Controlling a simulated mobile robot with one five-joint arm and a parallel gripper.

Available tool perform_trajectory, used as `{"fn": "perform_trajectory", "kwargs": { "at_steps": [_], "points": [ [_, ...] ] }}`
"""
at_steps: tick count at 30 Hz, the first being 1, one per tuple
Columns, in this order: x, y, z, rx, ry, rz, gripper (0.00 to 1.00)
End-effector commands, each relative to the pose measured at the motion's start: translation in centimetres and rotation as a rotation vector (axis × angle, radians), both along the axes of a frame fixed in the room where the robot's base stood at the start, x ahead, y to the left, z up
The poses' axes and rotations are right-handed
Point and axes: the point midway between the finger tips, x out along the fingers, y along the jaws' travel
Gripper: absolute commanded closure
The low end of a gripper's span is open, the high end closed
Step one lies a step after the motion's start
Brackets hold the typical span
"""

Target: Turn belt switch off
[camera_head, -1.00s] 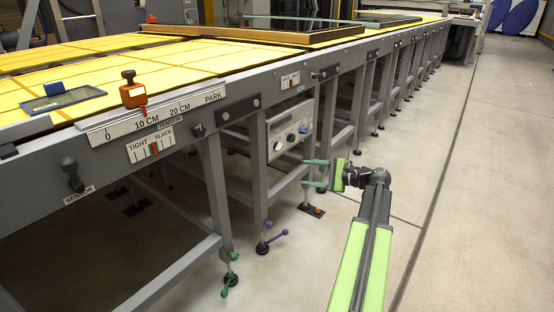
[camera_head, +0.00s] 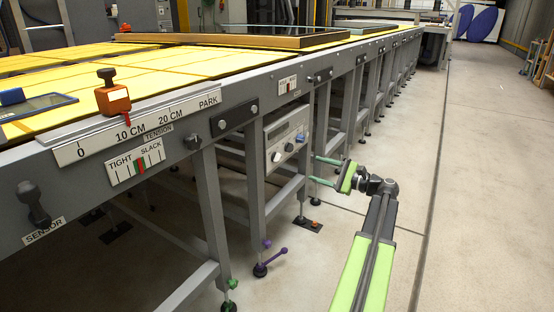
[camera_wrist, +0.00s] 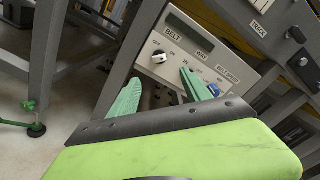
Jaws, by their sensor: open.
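A grey control box (camera_head: 287,132) hangs under the conveyor's side rail. In the wrist view the box (camera_wrist: 215,57) shows a dark display and labels reading BELT and WAY. A white round knob (camera_wrist: 159,57) sits below the BELT label; the knob also shows in the head view (camera_head: 277,156). A blue knob (camera_wrist: 214,89) is further right, partly behind a finger. My gripper (camera_head: 322,170) is open and empty, to the right of the box and apart from it. In the wrist view its green fingers (camera_wrist: 160,82) point toward the box, below the BELT knob.
The conveyor (camera_head: 260,90) with yellow belts runs along the left into the distance. Its grey legs (camera_head: 213,205) stand beside and below the box. A purple-handled foot (camera_head: 264,262) sticks out low. The floor (camera_head: 480,180) to the right is clear.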

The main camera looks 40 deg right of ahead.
Motion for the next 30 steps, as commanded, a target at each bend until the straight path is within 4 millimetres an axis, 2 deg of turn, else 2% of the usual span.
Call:
{"fn": "perform_trajectory", "kwargs": {
  "at_steps": [9,16,21,30],
  "points": [
    [8.3,2.4,0.0,0.0,0.001,0.012,0.44],
    [13.5,3.8,0.0,0.001,0.001,0.015,0.44],
    [15.5,4.3,0.0,0.001,0.001,0.015,0.44],
    [15.9,4.5,0.0,0.001,0.001,0.013,0.44]
  ]
}}
